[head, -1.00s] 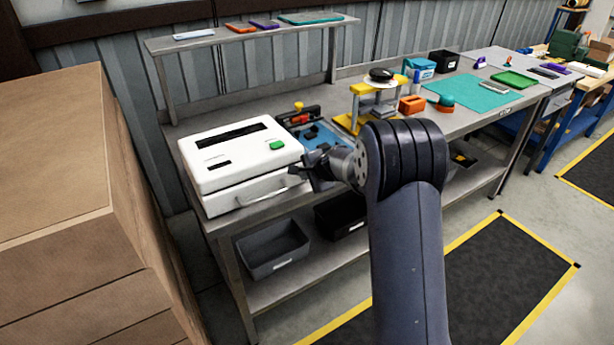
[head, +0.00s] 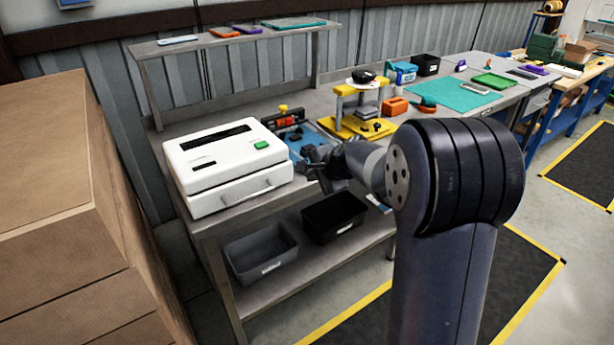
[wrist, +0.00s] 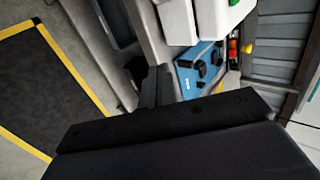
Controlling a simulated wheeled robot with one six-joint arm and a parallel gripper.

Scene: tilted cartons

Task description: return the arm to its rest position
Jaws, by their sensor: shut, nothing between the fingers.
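My arm rises from the bottom of the head view and bends at a large dark joint. My gripper (head: 318,167) is at its end, by the front edge of the workbench (head: 226,222), just right of a white machine (head: 228,160) with a handle and a green button. The gripper is shut and empty. In the wrist view my gripper (wrist: 158,86) shows as dark fingers, with the bench edge and a blue fixture (wrist: 203,68) beyond. The fixture is partly hidden by my gripper in the head view.
Stacked cartons (head: 45,150) stand close on the left. A grey bin (head: 261,253) and a black bin (head: 334,217) sit on the lower shelf. A yellow press (head: 356,108) and an orange block (head: 395,106) stand on the bench. The floor at right is open.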

